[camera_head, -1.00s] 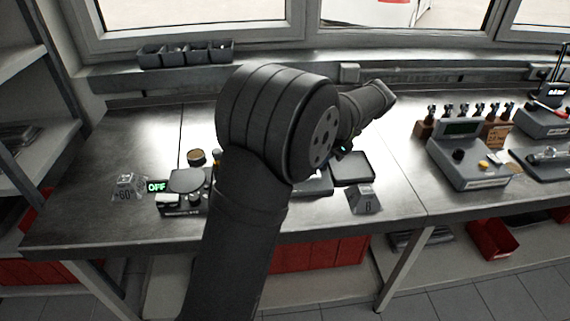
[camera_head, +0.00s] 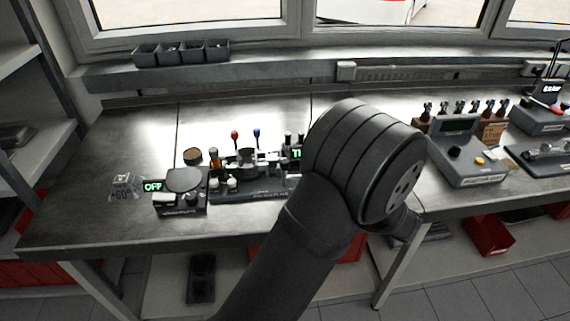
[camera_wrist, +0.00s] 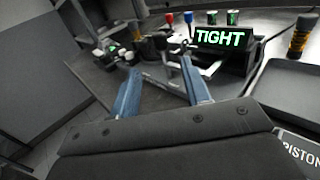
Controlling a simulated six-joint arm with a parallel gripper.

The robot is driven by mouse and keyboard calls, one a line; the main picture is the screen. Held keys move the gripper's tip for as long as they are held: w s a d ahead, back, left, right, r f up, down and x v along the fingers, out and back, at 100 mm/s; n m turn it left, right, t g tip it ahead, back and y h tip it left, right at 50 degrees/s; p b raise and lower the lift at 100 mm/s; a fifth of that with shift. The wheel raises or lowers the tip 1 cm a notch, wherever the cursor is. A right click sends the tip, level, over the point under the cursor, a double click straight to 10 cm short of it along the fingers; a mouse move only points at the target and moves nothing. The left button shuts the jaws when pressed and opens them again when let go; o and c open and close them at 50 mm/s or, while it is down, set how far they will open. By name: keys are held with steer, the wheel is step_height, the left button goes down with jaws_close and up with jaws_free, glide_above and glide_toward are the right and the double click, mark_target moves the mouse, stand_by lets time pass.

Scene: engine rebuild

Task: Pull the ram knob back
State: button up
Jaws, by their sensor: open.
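A black bench fixture (camera_head: 262,190) stands on the steel bench with a red-knobbed lever (camera_head: 235,134) and a blue-knobbed lever (camera_head: 256,133) at its back. I cannot tell which part is the ram knob. In the wrist view the red knob (camera_wrist: 169,18) and blue knob (camera_wrist: 188,17) show near the top, beside a display reading TIGHT (camera_wrist: 221,38). My gripper (camera_wrist: 160,66) is open, its two blue fingers spread, with nothing seen between them but the fixture beyond. In the head view my arm hides the gripper and the fixture's right end.
A black device with a round top and an OFF display (camera_head: 181,184) stands left of the fixture. A clear block (camera_head: 125,184) lies further left. A grey console (camera_head: 466,153) stands to the right. Small bins (camera_head: 183,52) sit on the back ledge.

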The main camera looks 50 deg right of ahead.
mark_target(286, 164)
steer(key=w, duration=1.2)
steer(key=shift+w, duration=0.2)
jaws_close()
